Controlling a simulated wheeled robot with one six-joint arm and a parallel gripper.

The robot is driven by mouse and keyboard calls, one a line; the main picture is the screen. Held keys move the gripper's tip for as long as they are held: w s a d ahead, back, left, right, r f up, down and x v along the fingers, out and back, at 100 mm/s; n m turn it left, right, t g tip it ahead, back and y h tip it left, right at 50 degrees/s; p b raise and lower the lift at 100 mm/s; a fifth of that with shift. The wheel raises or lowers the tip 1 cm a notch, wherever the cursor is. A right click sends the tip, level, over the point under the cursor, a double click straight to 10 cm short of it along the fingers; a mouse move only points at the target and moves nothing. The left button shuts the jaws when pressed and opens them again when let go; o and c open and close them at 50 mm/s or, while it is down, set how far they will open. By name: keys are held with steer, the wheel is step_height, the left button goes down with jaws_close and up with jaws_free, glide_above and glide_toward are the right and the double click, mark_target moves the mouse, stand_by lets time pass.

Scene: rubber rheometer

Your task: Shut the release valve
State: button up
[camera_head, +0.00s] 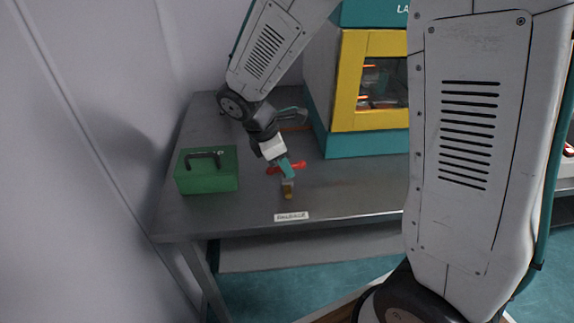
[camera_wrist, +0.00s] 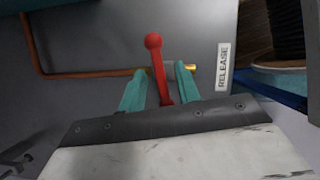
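The release valve's red lever (camera_wrist: 157,66) has a ball end and lies across the line of its pipe in the wrist view. It also shows in the head view (camera_head: 299,165), partly behind my gripper. My gripper (camera_wrist: 160,82) is open, with one teal finger on each side of the lever and a visible gap to each. In the head view my gripper (camera_head: 287,169) points down at the valve. The brass outlet (camera_wrist: 188,68) sticks out past the right finger. The valve body is mostly hidden by the fingers. A white RELEASE label (camera_wrist: 223,66) lies beside the outlet.
A copper pipe (camera_wrist: 85,75) runs to the valve along the grey table (camera_head: 345,190). A green box (camera_head: 207,173) with a dark handle stands at the left. The yellow-and-teal machine (camera_head: 370,142) stands behind to the right. The table's front edge is close to the label.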

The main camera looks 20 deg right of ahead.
steer(key=shift+d+f, duration=0.3)
steer(key=shift+f, duration=0.35)
jaws_close()
steer(key=shift+m+g, duration=0.4)
steer(key=shift+m, duration=0.6)
jaws_free()
steer(key=shift+s, duration=0.1)
steer(key=shift+r, duration=0.15)
